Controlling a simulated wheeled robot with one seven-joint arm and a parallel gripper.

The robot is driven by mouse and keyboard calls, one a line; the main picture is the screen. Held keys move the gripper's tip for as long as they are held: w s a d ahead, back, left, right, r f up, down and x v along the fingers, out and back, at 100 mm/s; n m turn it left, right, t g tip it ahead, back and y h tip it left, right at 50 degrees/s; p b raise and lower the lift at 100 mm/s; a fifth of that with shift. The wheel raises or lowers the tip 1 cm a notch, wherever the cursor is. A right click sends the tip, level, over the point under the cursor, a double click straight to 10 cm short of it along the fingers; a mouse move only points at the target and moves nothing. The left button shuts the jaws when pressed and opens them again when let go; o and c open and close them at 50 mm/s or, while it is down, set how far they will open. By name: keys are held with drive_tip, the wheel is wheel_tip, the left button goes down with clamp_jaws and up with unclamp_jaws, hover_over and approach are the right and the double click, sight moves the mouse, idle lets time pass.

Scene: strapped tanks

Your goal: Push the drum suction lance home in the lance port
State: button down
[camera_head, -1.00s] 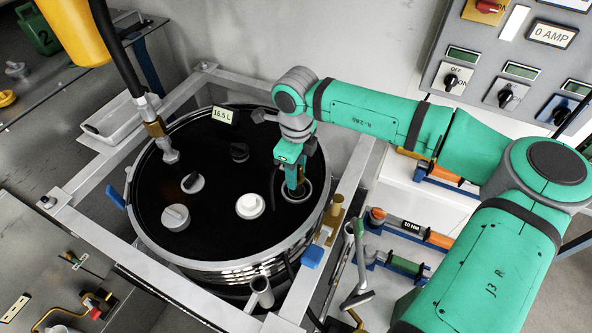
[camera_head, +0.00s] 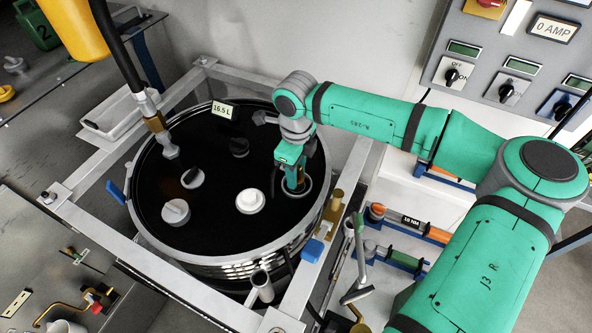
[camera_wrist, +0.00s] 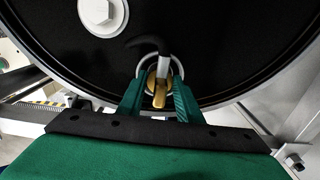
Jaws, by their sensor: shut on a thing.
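The black-topped drum (camera_head: 225,215) stands in a grey frame. My gripper (camera_head: 293,188) points down at the ringed lance port (camera_head: 309,188) near the drum's right edge. In the wrist view, my gripper (camera_wrist: 157,100) is shut on the suction lance, whose brass-coloured part (camera_wrist: 159,92) shows between the green fingers. A pale stem (camera_wrist: 163,68) and a short dark curved piece (camera_wrist: 148,43) show above it. The port's pale ring (camera_wrist: 143,72) surrounds the lance. How deep the lance sits is hidden by the fingers.
A white cap (camera_head: 250,201) and several other fittings stand on the drum lid. A black hose with a metal end (camera_head: 160,130) meets the lid at upper left. A brass post (camera_head: 334,207) and blue clamp (camera_head: 313,250) stand close right of the port.

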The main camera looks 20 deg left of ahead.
drive_tip(key=shift+f, duration=0.65)
drive_tip(key=c, duration=1.2)
unclamp_jaws()
wheel_tip(320, 180, up, 11)
drive_tip(key=shift+f, duration=0.1)
